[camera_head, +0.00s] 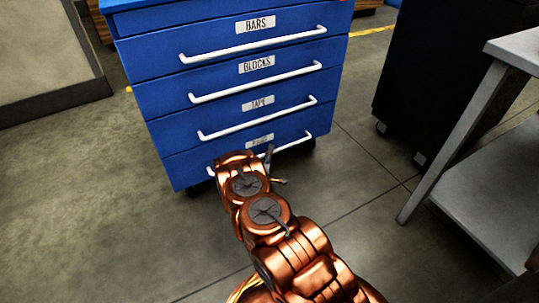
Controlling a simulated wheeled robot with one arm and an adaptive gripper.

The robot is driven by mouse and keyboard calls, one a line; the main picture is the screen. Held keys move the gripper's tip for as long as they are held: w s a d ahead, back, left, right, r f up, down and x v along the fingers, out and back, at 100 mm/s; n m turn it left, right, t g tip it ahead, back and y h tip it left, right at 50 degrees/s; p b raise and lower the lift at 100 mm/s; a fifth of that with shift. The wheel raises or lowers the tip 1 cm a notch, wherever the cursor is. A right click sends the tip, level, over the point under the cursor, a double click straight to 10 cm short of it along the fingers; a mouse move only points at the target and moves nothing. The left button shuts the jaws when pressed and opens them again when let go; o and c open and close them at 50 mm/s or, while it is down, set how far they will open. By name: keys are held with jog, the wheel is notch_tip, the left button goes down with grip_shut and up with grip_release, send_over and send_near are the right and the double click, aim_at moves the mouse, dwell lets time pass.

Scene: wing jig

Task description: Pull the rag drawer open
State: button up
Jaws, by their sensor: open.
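A blue drawer cabinet (147,64) stands on casters at the upper middle, with labels BARS, BLOCKS and TAPE on its upper drawers. The lowest drawer (181,169) has a label (260,140) that is partly covered and too small to read surely; it looks closed, flush with the others. Its white bar handle (294,144) shows at both ends, and my arm hides its middle. My gripper (277,166) is in front of this drawer, near the handle. It is open; its dark fingers are partly hidden behind my copper wrist. I cannot tell whether it touches the handle.
A grey metal table (500,172) with a lower shelf stands at the right. A dark wheeled cabinet (432,75) is behind it. A grey panel or low platform (45,55) is at the upper left. The floor left of the cabinet is clear.

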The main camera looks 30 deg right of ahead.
grip_shut()
dwell(0.3)
dwell(0.3)
